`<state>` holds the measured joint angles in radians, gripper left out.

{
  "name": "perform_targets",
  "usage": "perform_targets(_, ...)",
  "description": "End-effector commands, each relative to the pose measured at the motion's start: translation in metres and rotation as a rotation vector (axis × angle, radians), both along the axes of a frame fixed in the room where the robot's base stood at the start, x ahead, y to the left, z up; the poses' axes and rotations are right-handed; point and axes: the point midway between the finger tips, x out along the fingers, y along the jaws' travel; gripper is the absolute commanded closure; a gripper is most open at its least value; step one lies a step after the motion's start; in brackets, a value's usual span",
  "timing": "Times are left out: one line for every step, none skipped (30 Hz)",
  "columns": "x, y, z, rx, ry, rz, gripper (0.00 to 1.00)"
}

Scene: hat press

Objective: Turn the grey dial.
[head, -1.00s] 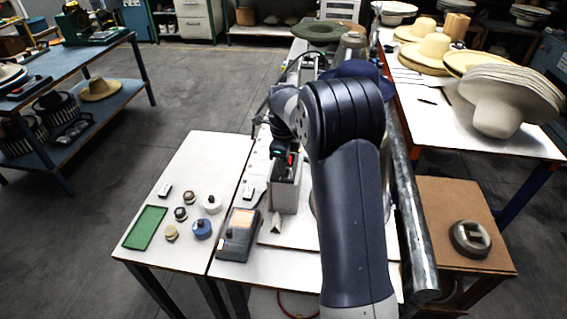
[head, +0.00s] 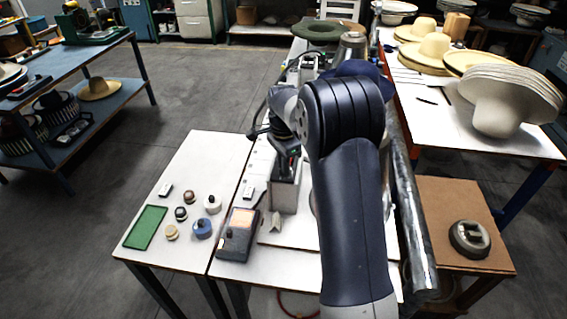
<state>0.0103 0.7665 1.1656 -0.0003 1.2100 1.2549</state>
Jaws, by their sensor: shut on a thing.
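My gripper (head: 287,166) points down at the top of a narrow grey box (head: 284,197) on the white bench. It is small in the picture and partly covered by my own wrist. Its fingers are shut at the box top, where the grey dial sits hidden between them. I cannot make out the dial's face or how far round it stands.
A round metal piece (head: 470,239) sits on the brown stand at right. Stacked hats (head: 505,95) fill the right table.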

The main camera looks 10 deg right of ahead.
Motion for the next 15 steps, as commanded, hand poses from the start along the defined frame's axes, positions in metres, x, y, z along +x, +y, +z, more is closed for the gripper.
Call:
perform_targets(0.0005,0.0002,0.0008,0.001,-0.002,0.020,1.00)
perform_targets(0.0005,0.0002,0.0008,0.001,-0.002,0.030,1.00)
perform_targets(0.0005,0.0002,0.0008,0.001,-0.002,0.043,1.00)
perform_targets(0.0005,0.0002,0.0008,0.001,-0.002,0.051,1.00)
perform_targets(0.0005,0.0002,0.0008,0.001,-0.002,0.058,1.00)
perform_targets(0.0005,0.0002,0.0008,0.001,-0.002,0.067,1.00)
perform_targets(0.0005,0.0002,0.0008,0.001,-0.002,0.072,1.00)
perform_targets(0.0005,0.0002,0.0008,0.001,-0.002,0.076,1.00)
perform_targets(0.0005,0.0002,0.0008,0.001,-0.002,0.081,1.00)
perform_targets(0.0005,0.0002,0.0008,0.001,-0.002,0.083,1.00)
perform_targets(0.0006,0.0002,0.0008,0.001,-0.002,0.085,1.00)
perform_targets(0.0006,0.0002,0.0008,0.001,-0.002,0.087,1.00)
perform_targets(0.0006,0.0002,0.0009,0.001,-0.003,0.087,1.00)
perform_targets(0.0006,0.0002,0.0009,0.001,-0.003,0.088,1.00)
perform_targets(0.0006,0.0002,0.0009,0.001,-0.003,0.088,1.00)
